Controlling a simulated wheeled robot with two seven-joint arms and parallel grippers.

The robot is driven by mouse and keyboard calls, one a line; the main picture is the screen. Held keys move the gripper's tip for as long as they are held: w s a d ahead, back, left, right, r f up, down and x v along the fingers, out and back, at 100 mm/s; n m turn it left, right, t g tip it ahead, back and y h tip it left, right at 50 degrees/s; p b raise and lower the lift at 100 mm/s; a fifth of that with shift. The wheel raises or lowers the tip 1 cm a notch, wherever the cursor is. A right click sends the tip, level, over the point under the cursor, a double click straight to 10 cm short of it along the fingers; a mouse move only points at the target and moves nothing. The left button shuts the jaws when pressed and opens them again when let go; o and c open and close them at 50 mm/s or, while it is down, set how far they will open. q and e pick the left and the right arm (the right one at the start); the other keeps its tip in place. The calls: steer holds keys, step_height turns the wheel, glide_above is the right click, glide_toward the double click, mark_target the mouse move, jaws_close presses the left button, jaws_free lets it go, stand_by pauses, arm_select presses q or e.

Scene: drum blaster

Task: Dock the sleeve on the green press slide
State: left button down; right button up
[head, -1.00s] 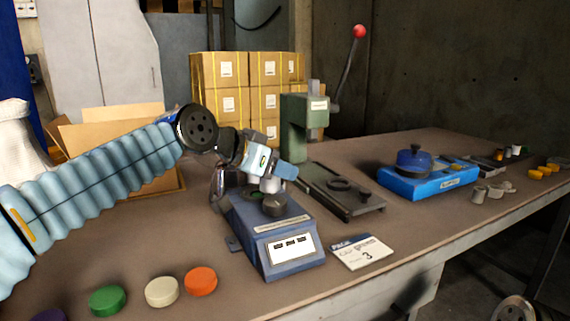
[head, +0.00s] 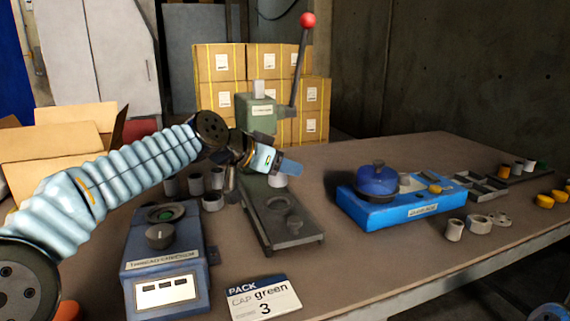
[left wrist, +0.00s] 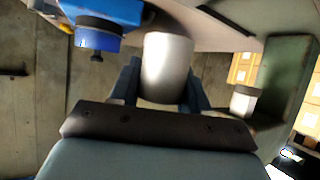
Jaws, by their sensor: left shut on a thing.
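My left gripper (head: 284,163) is shut on a pale grey sleeve (head: 278,180), held above the back part of the press slide. The sleeve also shows upright between the fingers in the left wrist view (left wrist: 167,65). The green press (head: 257,116) has a lever with a red knob (head: 308,20). Its dark slide (head: 292,240) runs toward the front, with a round ring seat (head: 278,203) in front of the sleeve. The gripper covers part of the press and the slide's back end. My right gripper is not in view.
A blue thread-checking station (head: 165,265) stands left of the slide. A card (head: 263,299) reading "green 3" lies in front. A blue fixture (head: 400,208) with a round blue top stands right. Several grey cylinders stand behind the station. Bare table lies between slide and blue fixture.

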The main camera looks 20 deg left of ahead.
arm_select(q)
steer(key=shift+f+b, duration=1.65)
steer(key=shift+f, duration=0.7)
steer(key=shift+f+b, duration=0.6)
steer(key=shift+b, duration=0.25)
steer(key=c, duration=0.8)
jaws_free()
